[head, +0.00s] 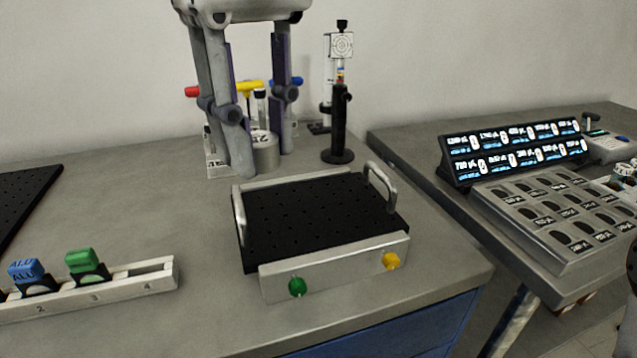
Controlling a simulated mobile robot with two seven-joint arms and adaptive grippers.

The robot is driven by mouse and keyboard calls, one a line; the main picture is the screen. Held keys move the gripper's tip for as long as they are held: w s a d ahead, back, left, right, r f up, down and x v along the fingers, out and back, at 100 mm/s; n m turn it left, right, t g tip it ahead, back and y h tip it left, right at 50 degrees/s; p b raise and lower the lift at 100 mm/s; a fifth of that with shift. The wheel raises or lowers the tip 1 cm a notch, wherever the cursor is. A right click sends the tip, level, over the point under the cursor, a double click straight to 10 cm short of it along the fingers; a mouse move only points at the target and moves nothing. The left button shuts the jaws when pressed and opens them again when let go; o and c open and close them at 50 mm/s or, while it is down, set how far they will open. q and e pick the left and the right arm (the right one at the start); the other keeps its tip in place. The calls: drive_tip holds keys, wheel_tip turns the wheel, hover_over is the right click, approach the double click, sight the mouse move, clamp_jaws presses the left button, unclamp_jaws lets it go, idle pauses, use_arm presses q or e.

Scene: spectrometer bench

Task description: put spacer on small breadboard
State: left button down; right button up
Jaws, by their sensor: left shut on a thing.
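The small breadboard (318,215) is a black perforated plate with metal end bars and two handles, in the middle of the bench. Its front bar carries a green knob and a yellow knob. My left gripper (262,153) points down at the back of the bench, behind and left of the breadboard. Its fingers are shut on a short grey metal cylinder with dark print on top, which looks like the spacer (265,158). The fingers hide part of its sides. I cannot tell whether its base touches the bench.
A black post with a target card (338,120) stands behind the breadboard. Red, yellow and blue handles show behind my left gripper. A numbered rack (90,295) with blue and green blocks lies front left. A holder tray (560,215) and lit display (515,150) stand right.

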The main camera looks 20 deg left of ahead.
use_arm(q)
drive_tip(key=w+d+f, duration=0.1)
drive_tip(key=w+f, duration=0.1)
drive_tip(key=w, duration=0.3)
hover_over(314, 210)
wheel_tip(314, 210, down, 6)
drive_tip(key=shift+s+r, duration=0.1)
drive_tip(key=shift+f, duration=1.65)
drive_tip(key=shift+f, duration=0.1)
drive_tip(key=c, duration=1.3)
unclamp_jaws()
wheel_tip(314, 210, up, 12)
drive_tip(key=shift+r, duration=0.1)
